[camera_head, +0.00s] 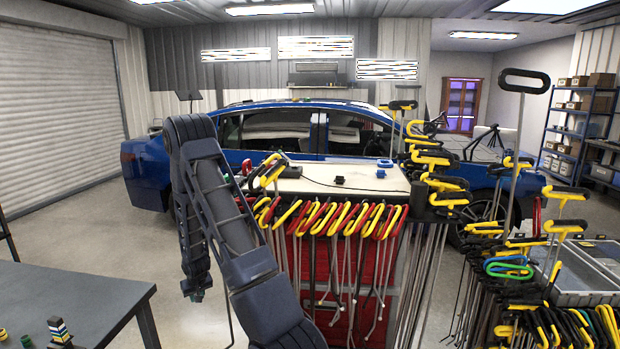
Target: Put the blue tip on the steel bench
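The steel bench (85,292) is the grey table at the lower left. My arm rises from the bottom centre, bends at the top and hangs down. My gripper (197,294) is at its low end, right of the bench and left of the cart, small and dark; its fingers are unclear.
The red cart (373,285) has several red and yellow handled rods hung along its front. More rods crowd racks at the right. A blue car (150,165) stands behind. Small coloured pieces, including a striped stack (59,330), sit on the bench's near edge; its middle is clear.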

